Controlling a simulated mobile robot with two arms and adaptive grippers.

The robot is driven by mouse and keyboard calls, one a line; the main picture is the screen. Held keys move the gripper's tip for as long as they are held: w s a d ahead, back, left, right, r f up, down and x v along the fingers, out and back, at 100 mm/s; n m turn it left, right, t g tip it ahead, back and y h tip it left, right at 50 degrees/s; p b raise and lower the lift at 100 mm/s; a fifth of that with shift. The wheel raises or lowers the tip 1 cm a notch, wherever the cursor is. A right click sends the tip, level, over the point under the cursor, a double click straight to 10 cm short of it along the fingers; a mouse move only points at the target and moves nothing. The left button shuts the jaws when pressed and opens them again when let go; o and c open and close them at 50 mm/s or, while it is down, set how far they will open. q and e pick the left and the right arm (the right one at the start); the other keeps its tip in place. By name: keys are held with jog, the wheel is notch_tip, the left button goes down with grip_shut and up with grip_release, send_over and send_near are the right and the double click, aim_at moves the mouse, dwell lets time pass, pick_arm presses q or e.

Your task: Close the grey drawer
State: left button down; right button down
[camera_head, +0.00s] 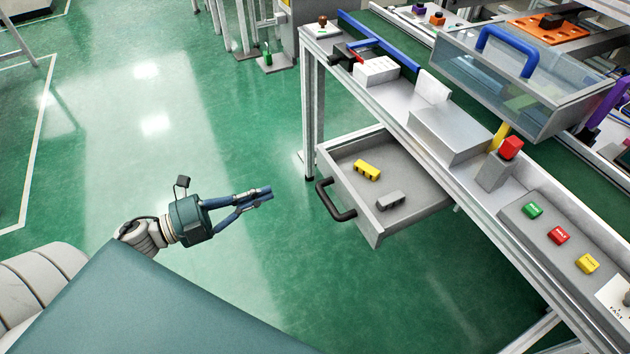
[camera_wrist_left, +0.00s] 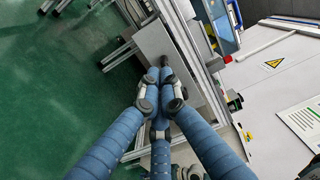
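The grey drawer (camera_head: 385,226) is pulled out from under the workbench in the head view. Its black handle (camera_head: 336,200) is on the front panel, facing my left arm. My right gripper is not in view.
The workbench's metal leg (camera_head: 308,110) stands just behind the drawer. On the bench are a red-topped block (camera_head: 510,149), a panel with coloured buttons (camera_head: 558,235) and a clear-sided box with a blue handle (camera_head: 506,48). The green floor left of the drawer is clear.

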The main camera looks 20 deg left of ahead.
aim_at(327, 169)
pick_arm(q)
jog(key=x, duration=1.3)
jog(key=shift+w+d, duration=0.1)
jog(key=shift+w, duration=0.1)
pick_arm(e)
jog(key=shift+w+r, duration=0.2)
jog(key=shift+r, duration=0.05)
